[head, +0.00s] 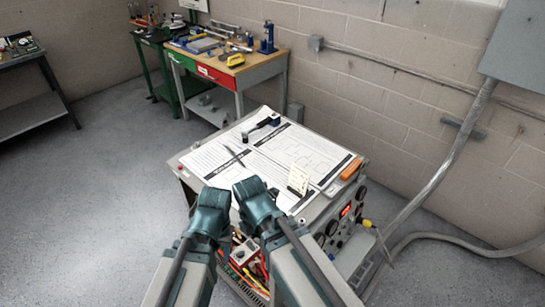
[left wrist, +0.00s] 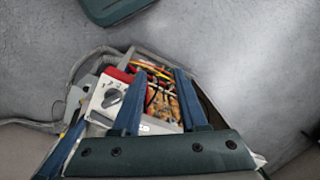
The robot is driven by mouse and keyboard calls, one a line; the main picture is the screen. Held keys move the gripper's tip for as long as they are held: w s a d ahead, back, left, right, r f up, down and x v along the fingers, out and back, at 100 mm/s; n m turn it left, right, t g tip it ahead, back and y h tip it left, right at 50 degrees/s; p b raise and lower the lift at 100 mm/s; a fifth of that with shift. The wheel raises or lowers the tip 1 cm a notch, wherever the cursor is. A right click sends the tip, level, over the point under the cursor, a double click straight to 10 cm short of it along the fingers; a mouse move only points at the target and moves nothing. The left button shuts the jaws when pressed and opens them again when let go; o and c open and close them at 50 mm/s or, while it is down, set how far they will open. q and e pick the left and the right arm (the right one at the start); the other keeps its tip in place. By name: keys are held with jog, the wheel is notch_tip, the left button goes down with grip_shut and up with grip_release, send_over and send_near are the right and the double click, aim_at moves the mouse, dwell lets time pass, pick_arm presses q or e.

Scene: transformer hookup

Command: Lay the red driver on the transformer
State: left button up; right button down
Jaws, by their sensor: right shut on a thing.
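The transformer (head: 195,160) is the grey cabinet in the middle of the head view, with papers on its top and dials and a red display on its side. I cannot make out the red driver in either view. My left gripper (head: 211,203) is in front of the cabinet's near edge; in the left wrist view its blue fingers (left wrist: 157,75) are apart with nothing between them. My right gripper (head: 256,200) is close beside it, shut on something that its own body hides. The tool tray (head: 250,292) is below both grippers.
The tray holds a red-and-white meter (left wrist: 112,97), coloured wires and tools. On the cabinet top are a black tool (head: 262,126), a cream card (head: 298,180) and an orange object (head: 351,169). A cable (head: 450,160) runs at the right. A workbench (head: 262,66) stands behind.

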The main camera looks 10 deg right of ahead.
jog(key=w+d, duration=0.3)
jog(key=w+d+f+b, duration=0.1)
jog(key=w+d, duration=0.2)
jog(key=d, duration=0.1)
jog(key=w+d, duration=0.3)
jog(key=d, duration=0.1)
jog(key=shift+w+d+f, duration=0.2)
jog(key=f+b, duration=0.3)
jog(key=b, duration=0.1)
jog(key=shift+w+d+f, duration=0.3)
jog(key=shift+d+f, duration=0.05)
jog(key=shift+f, duration=0.05)
jog(key=shift+s+r, duration=0.1)
jog(key=shift+r, duration=0.05)
jog(key=shift+c, duration=2.1)
grip_release()
